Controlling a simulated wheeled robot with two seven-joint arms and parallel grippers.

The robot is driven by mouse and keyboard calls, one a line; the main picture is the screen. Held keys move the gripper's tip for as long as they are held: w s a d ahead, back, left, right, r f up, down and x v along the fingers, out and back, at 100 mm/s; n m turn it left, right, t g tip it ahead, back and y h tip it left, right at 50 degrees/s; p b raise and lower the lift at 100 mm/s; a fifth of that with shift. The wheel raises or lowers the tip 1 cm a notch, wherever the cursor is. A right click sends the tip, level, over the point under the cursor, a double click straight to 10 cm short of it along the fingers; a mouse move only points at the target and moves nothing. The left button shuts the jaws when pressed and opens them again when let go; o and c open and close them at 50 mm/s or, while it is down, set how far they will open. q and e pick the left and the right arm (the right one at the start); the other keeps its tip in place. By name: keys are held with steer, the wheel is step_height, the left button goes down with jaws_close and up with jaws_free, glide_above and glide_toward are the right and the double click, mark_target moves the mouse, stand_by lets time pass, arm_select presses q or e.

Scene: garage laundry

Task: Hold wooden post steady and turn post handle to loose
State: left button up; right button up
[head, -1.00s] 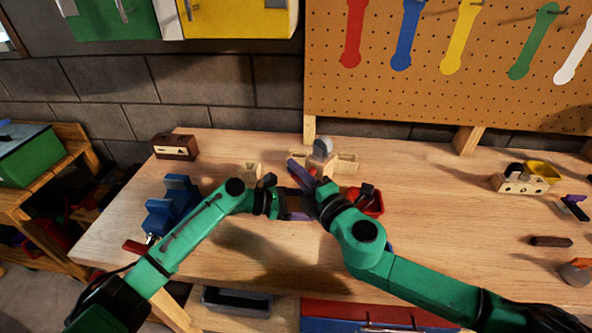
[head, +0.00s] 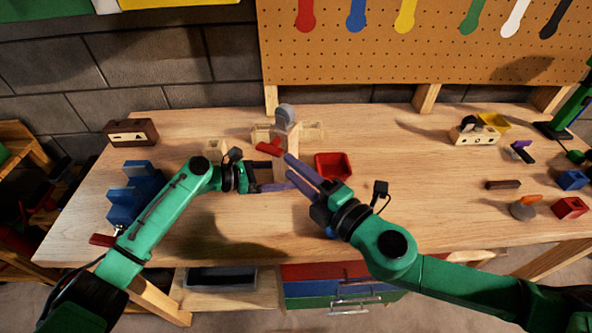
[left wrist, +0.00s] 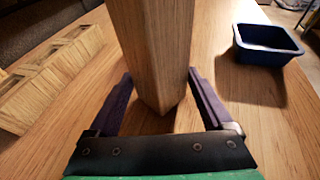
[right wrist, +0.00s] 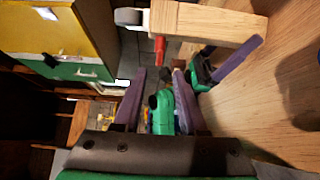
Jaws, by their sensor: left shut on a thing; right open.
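The wooden post (head: 287,137) stands upright on the workbench, with a grey round part (head: 286,113) on top and a red handle (head: 268,147) at its side. In the right wrist view the post (right wrist: 205,22) lies across the top and the red handle (right wrist: 160,48) sticks out below it. My left gripper (head: 275,178) is shut on the lower post, which shows between its fingers in the left wrist view (left wrist: 155,50). My right gripper (head: 291,168) is open and empty, its fingers pointing toward the post from the right. The post's foot is partly hidden.
A red bin (head: 334,165) stands right of the post; a blue bin (left wrist: 268,45) shows in the left wrist view. A blue vise (head: 135,195) is at left. The bench's right middle is mostly clear.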

arm_select(q)
steer(key=shift+w, duration=0.1)
steer(key=o, duration=0.8)
steer(key=shift+c, duration=0.2)
steer(key=shift+a, duration=0.1)
